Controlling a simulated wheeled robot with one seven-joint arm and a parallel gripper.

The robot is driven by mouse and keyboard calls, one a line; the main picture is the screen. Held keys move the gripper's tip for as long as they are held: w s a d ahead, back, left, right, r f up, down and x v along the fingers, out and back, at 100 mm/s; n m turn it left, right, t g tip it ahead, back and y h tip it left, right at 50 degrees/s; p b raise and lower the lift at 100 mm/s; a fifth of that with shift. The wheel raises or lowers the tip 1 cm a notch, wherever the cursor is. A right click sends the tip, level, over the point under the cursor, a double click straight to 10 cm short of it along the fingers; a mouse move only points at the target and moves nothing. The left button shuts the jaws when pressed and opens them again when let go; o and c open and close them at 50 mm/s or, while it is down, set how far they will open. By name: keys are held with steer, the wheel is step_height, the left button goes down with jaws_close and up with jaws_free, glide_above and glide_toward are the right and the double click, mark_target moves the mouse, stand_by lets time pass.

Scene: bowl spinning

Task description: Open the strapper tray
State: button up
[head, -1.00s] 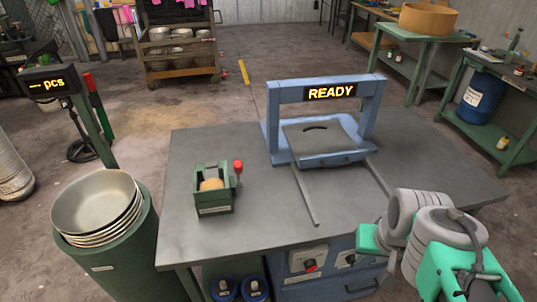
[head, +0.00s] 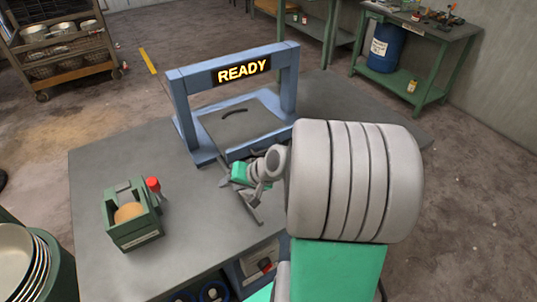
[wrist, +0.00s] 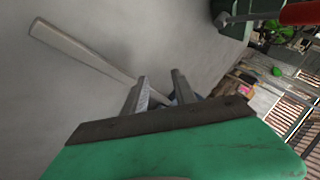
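The strapper is a blue frame (head: 180,100) on the table with a lit READY sign (head: 241,71). Its tray (head: 240,128) is a flat grey plate with a dark curved handle (head: 234,112) on top, lying level inside the frame. My gripper is low in front of the tray in the head view, its fingertips too small and overlapped to make out. In the wrist view my gripper (wrist: 160,82) has two fingers standing apart. A pale bar (wrist: 85,52) runs from the upper left toward the fingers; whether it touches them I cannot tell.
A green box (head: 130,218) with a tan round thing and a red knob stands left on the grey table (head: 95,165). Stacked metal bowls (head: 22,265) are at the lower left. My large arm links hide the table's right part.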

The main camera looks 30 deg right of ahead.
steer(key=d+m+t, duration=0.1)
steer(key=d+m, duration=0.1)
steer(key=d, duration=0.1)
steer(key=w+d+f+m+t, duration=0.1)
steer(key=d+m+t, duration=0.1)
steer(key=d, duration=0.1)
steer(key=d+f+m+t+b, duration=0.1)
steer(key=d+m, duration=0.1)
steer(key=d, duration=0.1)
steer(key=shift+w+t+h, duration=0.15)
steer(key=shift+t+h, duration=0.15)
steer(key=shift+h, duration=0.1)
steer(key=d+m+t+h, duration=0.1)
steer(key=d+m, duration=0.1)
steer(key=d, duration=0.1)
steer(key=s+d+m+t+h, duration=0.1)
steer(key=d+m, duration=0.1)
steer(key=d, duration=0.1)
steer(key=s+d+r+m+t+h, duration=0.1)
steer(key=d+m, duration=0.1)
steer(key=d, duration=0.1)
steer(key=shift+r+h+b, duration=0.1)
steer(key=shift+h+b, duration=0.2)
steer(key=shift+b, duration=0.05)
steer(key=x, duration=0.6)
steer(key=shift+w+r+p, duration=0.1)
steer(key=shift+w+p, duration=0.2)
steer(key=shift+w, duration=0.1)
steer(key=shift+w+d, duration=0.1)
steer(key=shift+w, duration=0.3)
